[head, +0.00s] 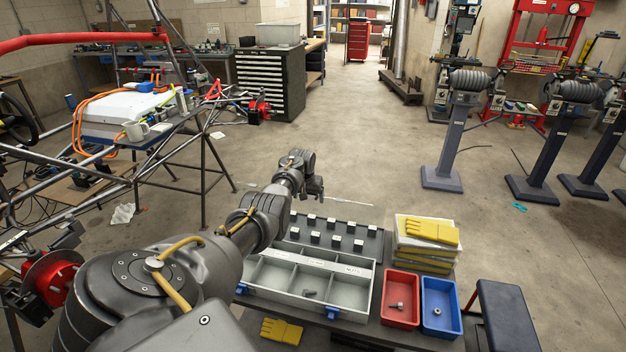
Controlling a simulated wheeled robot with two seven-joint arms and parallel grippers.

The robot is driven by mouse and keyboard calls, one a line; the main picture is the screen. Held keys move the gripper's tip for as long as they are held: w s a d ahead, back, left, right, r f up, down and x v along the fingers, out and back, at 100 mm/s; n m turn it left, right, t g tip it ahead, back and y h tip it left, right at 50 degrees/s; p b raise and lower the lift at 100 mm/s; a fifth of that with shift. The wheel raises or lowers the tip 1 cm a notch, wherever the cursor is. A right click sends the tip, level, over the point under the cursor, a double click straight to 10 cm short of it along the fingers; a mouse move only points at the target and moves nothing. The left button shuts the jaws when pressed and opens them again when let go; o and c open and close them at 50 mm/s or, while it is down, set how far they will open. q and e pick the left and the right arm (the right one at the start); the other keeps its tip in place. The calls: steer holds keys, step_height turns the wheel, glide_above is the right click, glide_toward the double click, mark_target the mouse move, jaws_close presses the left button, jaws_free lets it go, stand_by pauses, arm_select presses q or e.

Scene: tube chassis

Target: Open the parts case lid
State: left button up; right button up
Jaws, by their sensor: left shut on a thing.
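The grey parts case (366,304) sits on the dark bench at the lower middle. Its compartments show, with small dark parts in one of them, and it has blue latches at the front. A thin pale line (350,203) above and behind the case looks like the far edge of a raised clear lid; its panel is hard to make out. My left gripper (313,190) reaches over the case and is shut at this line, apparently on the lid's edge. My arm hides the case's left part. My right gripper is not in view.
A dark rack with several small blocks (359,245) lies behind the case. To the right are a red bin (401,315), a blue bin (440,304) and yellow gloves (433,231) on a stack. Another yellow glove (281,331) lies in front. A tube chassis stands left.

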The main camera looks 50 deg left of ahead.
arm_select(q)
steer(key=shift+s+d+f, duration=0.1)
steer(key=shift+d+f, duration=0.05)
steer(key=shift+f, duration=0.1)
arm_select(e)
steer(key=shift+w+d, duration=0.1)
arm_select(q)
steer(key=o, duration=0.9)
steer(key=shift+o, duration=1.2)
steer(key=shift+f, duration=0.1)
steer(key=shift+o, duration=0.7)
steer(key=shift+a, duration=0.2)
steer(key=p+v, duration=0.1)
steer(key=v, duration=0.9)
steer(key=shift+r, duration=0.3)
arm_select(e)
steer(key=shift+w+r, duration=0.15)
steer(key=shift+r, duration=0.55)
